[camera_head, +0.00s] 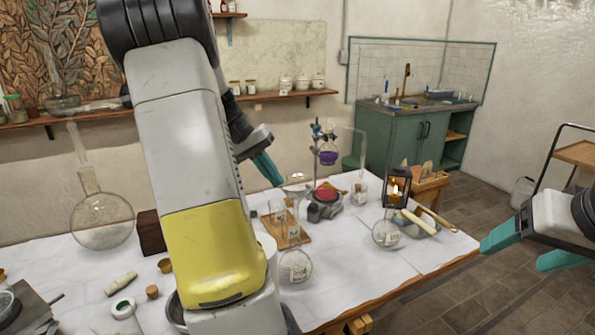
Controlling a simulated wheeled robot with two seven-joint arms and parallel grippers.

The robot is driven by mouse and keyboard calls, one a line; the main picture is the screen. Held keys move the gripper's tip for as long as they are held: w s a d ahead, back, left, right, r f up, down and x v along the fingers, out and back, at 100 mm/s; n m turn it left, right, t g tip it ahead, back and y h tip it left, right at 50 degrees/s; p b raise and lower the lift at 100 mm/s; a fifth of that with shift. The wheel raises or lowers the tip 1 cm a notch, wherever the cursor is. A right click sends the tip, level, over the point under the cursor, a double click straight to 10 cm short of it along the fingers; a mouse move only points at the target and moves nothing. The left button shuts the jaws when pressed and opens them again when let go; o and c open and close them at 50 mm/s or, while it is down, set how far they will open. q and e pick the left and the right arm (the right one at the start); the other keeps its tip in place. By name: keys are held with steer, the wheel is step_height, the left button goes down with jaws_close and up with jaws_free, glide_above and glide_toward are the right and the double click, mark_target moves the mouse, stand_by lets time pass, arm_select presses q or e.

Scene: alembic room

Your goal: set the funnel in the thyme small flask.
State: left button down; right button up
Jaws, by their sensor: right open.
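A clear glass funnel-like piece (298,182) shows at the middle of the table, just right of my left gripper's teal fingertip. Small round glass flasks with pale labels stand on the white-covered table: one near the front (295,267) and one further right (386,232). The labels are too small to read, so I cannot tell which is thyme. My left gripper (270,168) is seen from the side, partly hidden by my own arm. I cannot tell whether its fingers are apart or touch the glass. My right gripper (525,248) is open and empty, beyond the table's right edge.
A wooden board (298,236) with glassware, a burner-like device with a red top (326,199), a stand with a purple flask (328,155) and a black lantern (396,188) crowd the middle. A large round flask (102,220) stands left. The front right table corner is clear.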

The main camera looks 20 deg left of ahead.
arm_select(q)
steer(key=shift+a+f, duration=0.1)
steer(key=shift+f, duration=2.25)
steer(key=shift+s+f, duration=0.1)
steer(key=shift+f, duration=0.05)
steer(key=shift+f, duration=3.25)
stand_by(2.2)
